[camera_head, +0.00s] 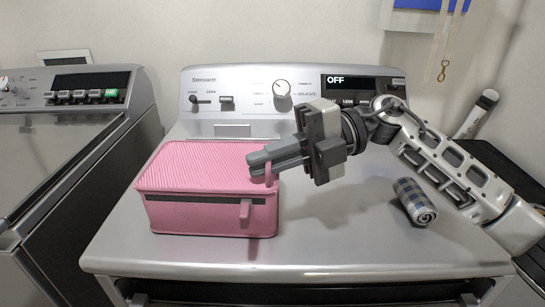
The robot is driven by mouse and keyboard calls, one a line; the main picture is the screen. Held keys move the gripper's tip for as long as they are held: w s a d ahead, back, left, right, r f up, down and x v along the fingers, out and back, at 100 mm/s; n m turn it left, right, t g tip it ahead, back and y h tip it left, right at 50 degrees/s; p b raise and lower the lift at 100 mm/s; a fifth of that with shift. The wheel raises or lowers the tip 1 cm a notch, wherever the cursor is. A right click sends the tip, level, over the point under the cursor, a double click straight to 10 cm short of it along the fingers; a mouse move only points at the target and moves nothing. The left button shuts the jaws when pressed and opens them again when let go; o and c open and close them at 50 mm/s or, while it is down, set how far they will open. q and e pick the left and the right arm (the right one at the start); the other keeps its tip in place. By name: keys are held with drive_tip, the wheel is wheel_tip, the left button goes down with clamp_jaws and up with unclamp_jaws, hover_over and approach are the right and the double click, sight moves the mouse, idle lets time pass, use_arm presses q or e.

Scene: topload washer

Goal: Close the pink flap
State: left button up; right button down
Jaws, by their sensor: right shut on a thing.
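A pink box (210,218) sits on top of the silver washer, left of its middle. Its ribbed pink flap (195,165) lies across the top, nearly level. A dark band runs along the front just under the flap's edge; I cannot tell whether it is a gap or a stripe. A pink tab (245,212) hangs on the front face. My right gripper (260,163) reaches in from the right, its fingers at the flap's right edge, shut on a pink part there. The fingers hide some of that edge. My left gripper is not in view.
The silver washer top (330,245) is clear in front and in the middle. A checkered can (413,201) lies on it at the right, below my right arm. The control panel (285,92) rises behind. Another dark appliance (75,170) stands at the left.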

drive_tip(key=shift+f, duration=0.1)
drive_tip(key=c, duration=1.9)
unclamp_jaws()
drive_tip(key=shift+w, duration=0.1)
drive_tip(key=b+v, duration=0.1)
drive_tip(key=v, duration=1.5)
drive_tip(key=shift+b, duration=0.3)
